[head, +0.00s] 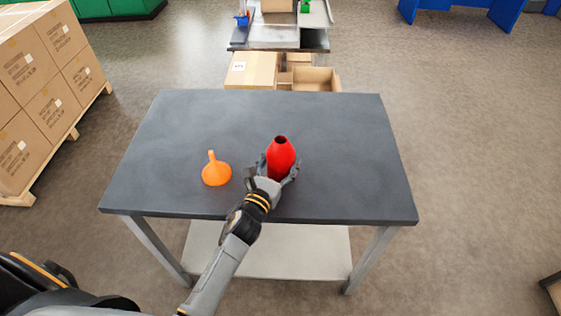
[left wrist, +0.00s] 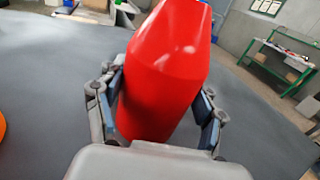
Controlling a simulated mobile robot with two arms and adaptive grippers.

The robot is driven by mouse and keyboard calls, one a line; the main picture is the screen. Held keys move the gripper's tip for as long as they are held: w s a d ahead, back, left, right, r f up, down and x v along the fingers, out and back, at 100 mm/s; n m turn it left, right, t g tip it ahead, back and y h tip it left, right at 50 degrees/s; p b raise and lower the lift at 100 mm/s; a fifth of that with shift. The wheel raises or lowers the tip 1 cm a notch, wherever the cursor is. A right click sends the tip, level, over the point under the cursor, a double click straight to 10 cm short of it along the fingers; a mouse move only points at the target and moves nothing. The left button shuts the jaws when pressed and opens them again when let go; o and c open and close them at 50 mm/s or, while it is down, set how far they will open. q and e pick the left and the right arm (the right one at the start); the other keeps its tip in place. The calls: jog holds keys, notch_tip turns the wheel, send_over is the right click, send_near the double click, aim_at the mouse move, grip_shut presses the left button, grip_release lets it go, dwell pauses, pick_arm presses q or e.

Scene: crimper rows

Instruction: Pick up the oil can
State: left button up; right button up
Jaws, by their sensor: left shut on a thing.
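The oil can is a red, bottle-shaped can with a narrow top and a dark opening (head: 281,156). It is upright at the front middle of the grey table (head: 340,130). My left gripper (head: 277,172) is shut on it, with one finger on each side of its body. The left wrist view shows the red can (left wrist: 165,75) between the two fingers of the left gripper (left wrist: 160,115), leaning a little in that picture. I cannot tell whether the can's base touches the table. My right gripper is in neither view.
An orange funnel (head: 216,172) stands on the table, left of the can. The rest of the tabletop is clear. Cardboard boxes (head: 252,70) are beyond the table's far edge. A pallet of boxes (head: 50,85) is at the left.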

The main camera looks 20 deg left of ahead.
pick_arm(q)
jog(key=shift+r, duration=0.2)
jog(key=shift+r, duration=0.8)
jog(key=s+a+r+p, duration=0.1)
jog(key=s+a+r, duration=0.8)
jog(key=s+r, duration=0.1)
jog(key=shift+a+r, duration=0.35)
jog(key=shift+r, duration=0.15)
jog(key=shift+s, duration=0.1)
dwell(0.4)
